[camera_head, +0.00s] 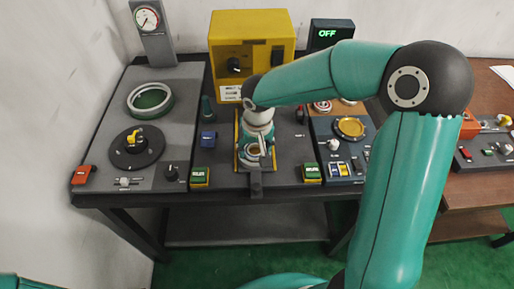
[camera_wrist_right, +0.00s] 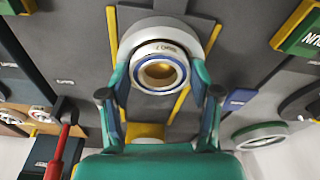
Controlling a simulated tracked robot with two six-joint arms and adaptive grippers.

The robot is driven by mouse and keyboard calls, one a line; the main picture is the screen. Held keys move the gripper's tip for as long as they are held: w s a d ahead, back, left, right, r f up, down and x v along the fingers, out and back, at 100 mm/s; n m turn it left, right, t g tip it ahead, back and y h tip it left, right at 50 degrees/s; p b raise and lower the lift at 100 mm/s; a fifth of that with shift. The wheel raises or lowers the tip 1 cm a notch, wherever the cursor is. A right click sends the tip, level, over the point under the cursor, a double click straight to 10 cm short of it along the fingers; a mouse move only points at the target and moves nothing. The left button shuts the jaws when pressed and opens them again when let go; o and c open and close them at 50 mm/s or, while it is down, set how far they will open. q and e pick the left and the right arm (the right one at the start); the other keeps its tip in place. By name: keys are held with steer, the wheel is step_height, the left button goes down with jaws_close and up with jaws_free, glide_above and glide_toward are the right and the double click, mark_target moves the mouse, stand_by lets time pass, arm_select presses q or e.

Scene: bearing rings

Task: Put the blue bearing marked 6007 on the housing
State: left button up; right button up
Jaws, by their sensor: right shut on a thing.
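My right gripper (camera_head: 257,152) is over the middle of the dark bench, between two yellow strips. In the right wrist view the right gripper (camera_wrist_right: 160,72) has its two teal fingers closed on opposite sides of a bearing (camera_wrist_right: 180,74). The bearing is a pale ring with a blue band and a tan centre. Small marking shows on its rim, too blurred to read surely. Behind it a larger light grey round housing (camera_wrist_right: 165,24) shows on a dark plate. I cannot tell whether the bearing touches the housing. My left gripper is not in view.
A yellow machine (camera_head: 252,40) stands at the back, beside a green OFF display (camera_head: 328,33). A green-centred ring (camera_head: 150,99) and a black dial (camera_head: 137,148) are at left. A blue panel with a gold ring (camera_head: 350,127) is at right. Green buttons (camera_head: 200,177) flank the middle.

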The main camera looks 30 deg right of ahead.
steer(key=shift+s+a+f, duration=0.1)
steer(key=shift+s+f, duration=0.1)
steer(key=shift+f, duration=0.2)
steer(key=o, duration=1.2)
steer(key=shift+f, duration=0.1)
steer(key=shift+o, duration=1.1)
steer(key=shift+w+f, duration=0.1)
steer(key=shift+r, duration=0.25)
